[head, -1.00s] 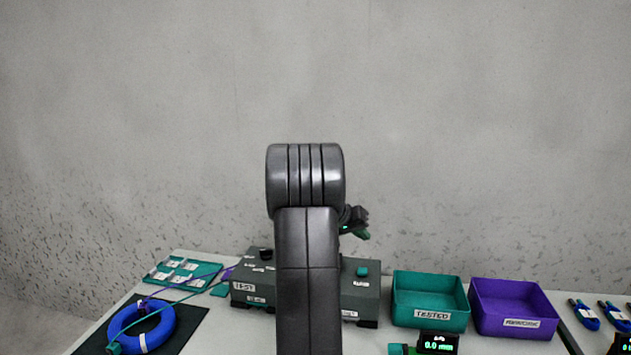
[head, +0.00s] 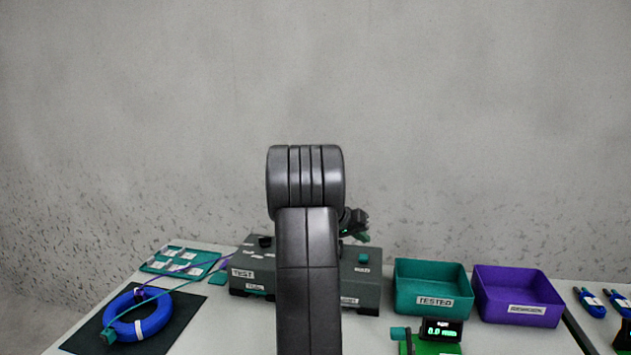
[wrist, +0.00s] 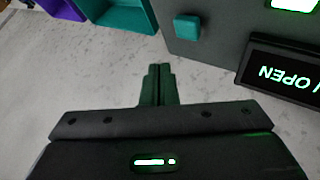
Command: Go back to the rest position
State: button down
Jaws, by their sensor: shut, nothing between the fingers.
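My gripper (wrist: 157,84) is in the wrist view, its dark green fingers together with nothing between them, above the pale table. In the head view my own arm stands upright in the middle and hides most of the gripper; a small part shows to its right. A blue cable coil (head: 138,312) with white ties lies on a dark mat (head: 186,318) at the left. Green and purple leads run from the coil toward the grey test box (head: 250,273). The wrist view shows the box's teal knob (wrist: 187,27) and a display reading OPEN (wrist: 285,75).
A teal TESTED bin (head: 432,290) and a purple bin (head: 518,296) stand at the right, both seemingly empty. A small meter (head: 442,330) reads 0.0 mm in front. A teal card tray (head: 182,261) lies back left. More blue cables (head: 592,305) lie at far right.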

jog(key=shift+b, duration=0.35)
notch_tip(320, 180, up, 2)
jog(key=shift+r+p, duration=0.25)
jog(key=shift+p, duration=0.6)
jog(key=shift+f, duration=0.95)
jog(key=shift+w+f+p, duration=0.1)
jog(key=shift+f+p, duration=0.05)
jog(key=shift+p, duration=1.05)
jog(key=shift+f+p, duration=0.1)
jog(key=shift+p, duration=0.3)
